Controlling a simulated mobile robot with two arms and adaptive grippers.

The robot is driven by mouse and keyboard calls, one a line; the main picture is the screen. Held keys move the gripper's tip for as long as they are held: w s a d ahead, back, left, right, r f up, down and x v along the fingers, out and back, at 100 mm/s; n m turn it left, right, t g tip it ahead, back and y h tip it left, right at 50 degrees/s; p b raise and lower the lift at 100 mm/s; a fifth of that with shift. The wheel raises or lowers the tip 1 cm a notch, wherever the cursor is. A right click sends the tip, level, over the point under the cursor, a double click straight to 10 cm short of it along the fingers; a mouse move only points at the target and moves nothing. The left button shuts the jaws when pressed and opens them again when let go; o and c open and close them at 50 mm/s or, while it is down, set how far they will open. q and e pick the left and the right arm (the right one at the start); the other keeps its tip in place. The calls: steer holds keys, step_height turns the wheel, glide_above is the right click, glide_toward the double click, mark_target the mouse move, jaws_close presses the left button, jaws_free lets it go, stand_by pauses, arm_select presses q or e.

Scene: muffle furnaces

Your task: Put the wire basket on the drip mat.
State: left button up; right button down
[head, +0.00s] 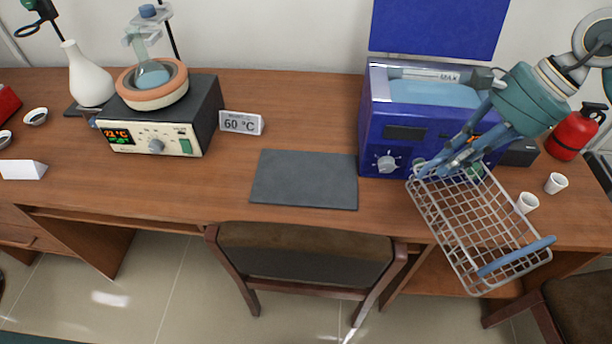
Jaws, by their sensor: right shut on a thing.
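The wire basket (468,222) is a silver wire cage with a blue bar handle at its lower right end. My right gripper (440,170) is shut on the basket's upper left rim and holds it tilted in front of the blue water bath, over the table's front edge. The drip mat (304,180) is a flat dark grey rectangle on the table, left of the basket, with nothing on it. My left gripper does not show.
The blue bath (405,134) stands behind the basket with its lid up. White cups (527,202) and a red extinguisher (574,132) are at the right. A heater with a flask (155,118) and a 60 °C sign (241,123) stand left. A chair (305,255) is in front.

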steer(key=s+a+f+n+g+h, duration=0.2)
steer(key=s+a+f+n+g, duration=0.2)
steer(key=s+f+n, duration=0.3)
steer(key=s+a+n, duration=0.1)
steer(key=s+n, duration=0.2)
steer(key=n, duration=0.3)
steer(key=shift+f+g+h, duration=0.15)
steer(key=shift+g+h, duration=0.15)
steer(key=shift+g, duration=0.1)
